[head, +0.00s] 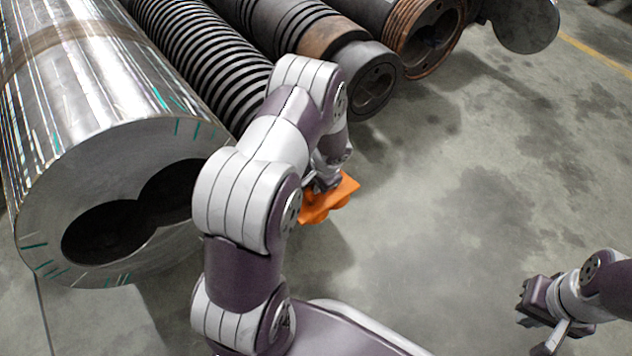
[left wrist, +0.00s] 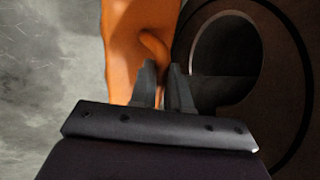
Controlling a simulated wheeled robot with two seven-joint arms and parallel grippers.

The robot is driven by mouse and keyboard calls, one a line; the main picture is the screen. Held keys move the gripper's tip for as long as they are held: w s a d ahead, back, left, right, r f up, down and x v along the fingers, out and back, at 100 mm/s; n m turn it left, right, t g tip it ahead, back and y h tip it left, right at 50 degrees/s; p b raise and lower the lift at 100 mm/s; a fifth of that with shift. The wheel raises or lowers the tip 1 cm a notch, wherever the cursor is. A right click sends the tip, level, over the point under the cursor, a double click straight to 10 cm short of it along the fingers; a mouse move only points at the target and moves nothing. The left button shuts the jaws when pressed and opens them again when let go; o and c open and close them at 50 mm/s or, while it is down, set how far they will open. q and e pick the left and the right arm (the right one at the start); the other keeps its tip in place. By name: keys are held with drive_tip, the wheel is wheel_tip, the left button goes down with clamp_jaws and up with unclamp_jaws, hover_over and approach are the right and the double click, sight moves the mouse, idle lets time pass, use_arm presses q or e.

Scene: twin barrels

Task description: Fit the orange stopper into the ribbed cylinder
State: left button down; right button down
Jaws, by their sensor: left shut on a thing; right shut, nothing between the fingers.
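The orange stopper (head: 335,202) is in my left gripper (head: 312,187), above the floor in front of the barrel ends. In the left wrist view my left fingers (left wrist: 162,88) are shut on a raised part of the stopper (left wrist: 125,45). The black ribbed cylinder (head: 200,52) lies on its side behind my left arm, which hides its near end. The left wrist view shows a dark round end face (left wrist: 285,75) with an opening, just right of the stopper; I cannot tell whether they touch. My right gripper (head: 527,304) is shut and empty at the lower right.
A large shiny steel twin-bore barrel (head: 90,170) lies at the left. Another dark barrel with a brown band (head: 335,38) and a coppery one (head: 425,30) lie to the right of the ribbed one. The concrete floor (head: 470,190) at the right is clear.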

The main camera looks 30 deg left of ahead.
sight(319, 199)
use_arm(q)
drive_tip(key=shift+w+a+r+p, duration=0.1)
drive_tip(key=shift+w+a+p, duration=0.2)
drive_tip(key=shift+a, duration=0.3)
drive_tip(key=shift+w+a+p, duration=0.2)
drive_tip(key=shift+a+p, duration=0.05)
drive_tip(key=shift+a, duration=0.35)
drive_tip(key=c, duration=1)
unclamp_jaws()
drive_tip(key=p+v, duration=0.7)
drive_tip(key=v, duration=0.5)
drive_tip(key=shift+s+d+r+p, duration=0.1)
drive_tip(key=shift+d+r+p, duration=0.05)
drive_tip(key=shift+r+p, duration=0.15)
